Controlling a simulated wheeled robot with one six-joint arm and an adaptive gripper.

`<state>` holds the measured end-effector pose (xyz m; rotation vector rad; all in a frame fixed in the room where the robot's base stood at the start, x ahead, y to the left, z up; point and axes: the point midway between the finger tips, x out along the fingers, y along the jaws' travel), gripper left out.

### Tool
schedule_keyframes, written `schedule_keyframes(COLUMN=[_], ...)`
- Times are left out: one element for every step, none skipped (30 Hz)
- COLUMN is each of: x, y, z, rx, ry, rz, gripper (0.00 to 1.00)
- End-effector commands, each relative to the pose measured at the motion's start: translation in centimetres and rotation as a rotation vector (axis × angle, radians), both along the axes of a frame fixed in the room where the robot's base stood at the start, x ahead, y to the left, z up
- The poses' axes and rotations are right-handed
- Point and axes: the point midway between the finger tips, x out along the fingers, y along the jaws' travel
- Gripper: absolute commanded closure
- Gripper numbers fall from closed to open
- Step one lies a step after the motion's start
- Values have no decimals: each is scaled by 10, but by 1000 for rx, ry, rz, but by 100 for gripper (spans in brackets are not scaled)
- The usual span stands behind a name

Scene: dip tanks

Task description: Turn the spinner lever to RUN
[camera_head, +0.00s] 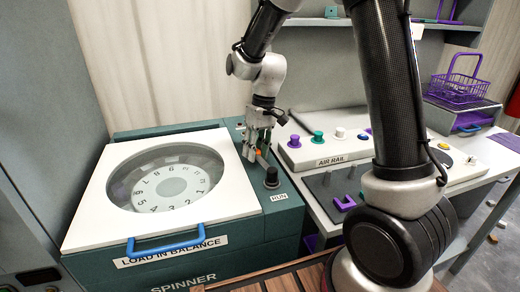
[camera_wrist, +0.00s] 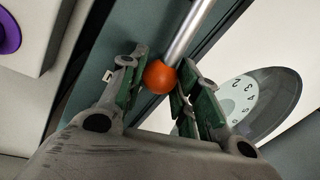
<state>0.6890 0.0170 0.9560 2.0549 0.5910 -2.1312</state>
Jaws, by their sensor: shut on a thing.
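The spinner (camera_head: 250,230) is a dark green cabinet with a white lid and a round window over a numbered drum. Its lever (camera_wrist: 188,32) is a metal rod with an orange ball knob (camera_wrist: 159,77). The knob also shows small in the head view (camera_head: 259,152), partly hidden by the fingers. My gripper (camera_head: 256,150) is shut on the lever's knob, with a green-padded finger on either side in the wrist view. The RUN label (camera_head: 279,197) is on the cabinet top at the front right, in front of a black knob (camera_head: 271,177).
The lid has a blue handle (camera_head: 166,246) at its front and looks closed. To the right stands a bench with the AIR RAIL panel (camera_head: 328,150), coloured knobs and a purple part (camera_head: 344,203). A purple basket (camera_head: 460,88) stands farther right. Wooden slats (camera_head: 290,280) lie in front.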

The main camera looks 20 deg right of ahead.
Motion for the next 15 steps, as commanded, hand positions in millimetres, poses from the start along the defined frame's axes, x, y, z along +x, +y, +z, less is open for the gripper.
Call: schedule_keyframes(x=[-1,-1,-2,-3,-3,-5,-6,-7,-8,-10,-11,-13,-15,-16,-19], y=[5,8,11,14,17,21,24,27,30,33,36,39,42,44,48], z=[0,0,0,0,0,0,0,0,0,0,0,0,0,0,0], rx=[0,0,0,0,-1,-1,-1,0,-1,0,0,0,0,1,0], ry=[0,0,0,1,0,-1,-1,-1,0,0,0,0,-1,-1,-1], rz=[40,66,102,131,158,197,226,255,291,321,349,387,416,444,483], gripper=[100,100,100,100,100,100,100,100,100,100,100,100,100,100,100])
